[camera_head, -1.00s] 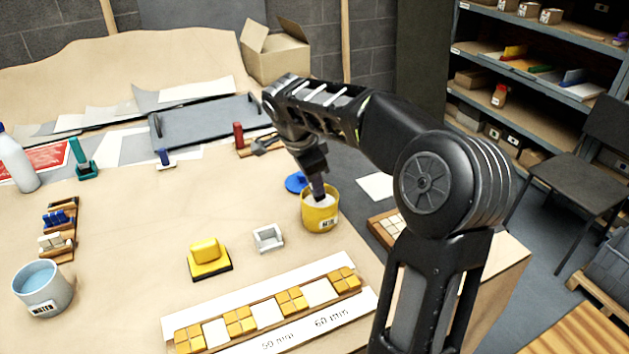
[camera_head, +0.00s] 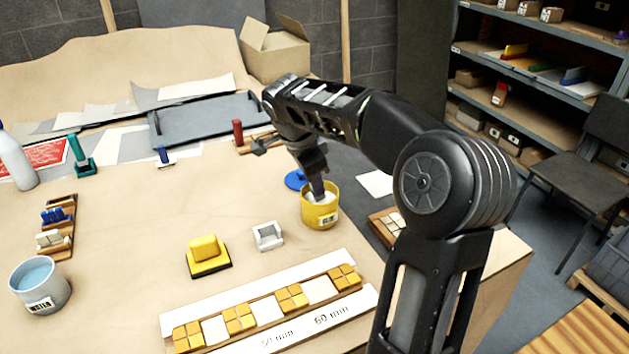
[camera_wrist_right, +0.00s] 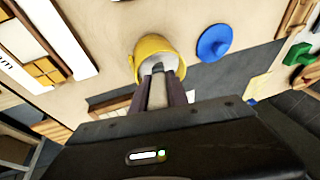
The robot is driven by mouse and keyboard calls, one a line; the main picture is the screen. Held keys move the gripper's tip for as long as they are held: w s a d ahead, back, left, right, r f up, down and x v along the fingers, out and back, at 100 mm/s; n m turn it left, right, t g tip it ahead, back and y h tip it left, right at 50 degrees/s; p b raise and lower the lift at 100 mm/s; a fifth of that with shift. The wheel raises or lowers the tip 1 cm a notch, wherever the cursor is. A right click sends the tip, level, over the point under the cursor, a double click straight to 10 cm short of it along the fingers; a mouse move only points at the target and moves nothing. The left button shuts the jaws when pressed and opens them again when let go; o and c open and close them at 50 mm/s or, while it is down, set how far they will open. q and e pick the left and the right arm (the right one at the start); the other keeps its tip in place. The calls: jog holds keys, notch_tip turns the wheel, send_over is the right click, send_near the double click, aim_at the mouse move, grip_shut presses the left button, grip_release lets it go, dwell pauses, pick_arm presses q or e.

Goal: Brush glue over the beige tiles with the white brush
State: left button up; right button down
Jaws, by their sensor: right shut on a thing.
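My right gripper (camera_head: 318,186) points down into the yellow glue pot (camera_head: 321,212), which holds white glue. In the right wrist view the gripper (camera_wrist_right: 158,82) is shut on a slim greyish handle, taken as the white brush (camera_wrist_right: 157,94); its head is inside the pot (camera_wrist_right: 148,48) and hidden. A long panel (camera_head: 330,318) lies at the front of the table, with yellow tile groups (camera_head: 239,319) alternating with pale squares (camera_head: 267,310). Cream tiles (camera_head: 393,222) sit in a wooden tray right of the pot, partly behind my arm. My left gripper is out of view.
A blue lid (camera_head: 295,180) lies behind the pot. A white holder (camera_head: 268,236) and a yellow block tool (camera_head: 206,256) stand between pot and panel. A water pot (camera_head: 40,286) is at the left. The middle of the table is clear.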

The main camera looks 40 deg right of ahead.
jog(key=shift+s+f+b, duration=0.1)
jog(key=shift+f+b, duration=0.1)
jog(key=shift+b, duration=0.1)
dwell(1.5)
jog(key=shift+r+p, duration=2.25)
jog(key=shift+r, duration=1.4)
